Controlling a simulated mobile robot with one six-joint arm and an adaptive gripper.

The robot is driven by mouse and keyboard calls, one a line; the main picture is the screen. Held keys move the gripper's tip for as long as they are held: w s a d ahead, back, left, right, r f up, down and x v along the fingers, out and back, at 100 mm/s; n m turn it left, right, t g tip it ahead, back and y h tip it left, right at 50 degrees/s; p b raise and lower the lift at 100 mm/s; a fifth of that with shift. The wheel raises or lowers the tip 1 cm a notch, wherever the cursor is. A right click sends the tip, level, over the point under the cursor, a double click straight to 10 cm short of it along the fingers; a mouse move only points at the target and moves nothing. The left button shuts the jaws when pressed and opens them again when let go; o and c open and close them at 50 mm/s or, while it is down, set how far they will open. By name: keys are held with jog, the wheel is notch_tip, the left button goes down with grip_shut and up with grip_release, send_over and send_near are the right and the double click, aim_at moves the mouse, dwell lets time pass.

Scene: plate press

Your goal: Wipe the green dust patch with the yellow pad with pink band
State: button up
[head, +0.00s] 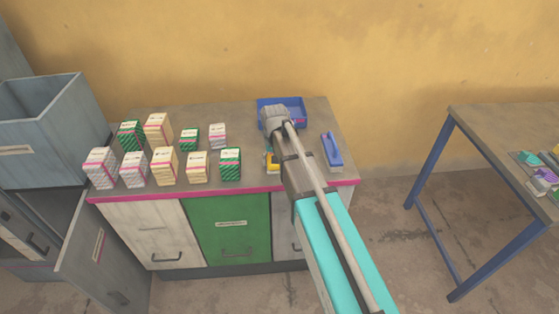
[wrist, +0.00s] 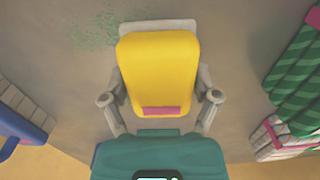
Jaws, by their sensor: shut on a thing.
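The yellow pad with pink band (wrist: 157,65) is between the two fingers of my gripper (wrist: 160,80), which is shut on its sides. A pale layer shows at the pad's far edge. In the head view, a little of the yellow pad (head: 271,164) shows beside my arm, low over the counter; my gripper (head: 270,158) is mostly hidden there. The green dust patch (wrist: 97,30) is a speckled area on the grey surface, up and left of the pad in the wrist view. It is hidden in the head view. I cannot tell whether the pad touches the counter.
Several small boxes (head: 163,167) stand in rows on the left of the counter (head: 252,130). A blue tray (head: 290,103) lies at the back. A blue-handled tool (head: 332,150) lies to the right. A separate table (head: 490,125) stands at the far right.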

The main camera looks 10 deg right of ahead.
jog(key=shift+s+a, duration=0.1)
dwell(0.4)
jog(key=shift+s+f, duration=0.15)
jog(key=shift+s, duration=1)
jog(key=shift+d, duration=0.2)
jog(key=shift+d, duration=0.45)
jog(key=shift+w+d, duration=0.15)
jog(key=shift+d, duration=1.15)
jog(key=shift+d, duration=1.95)
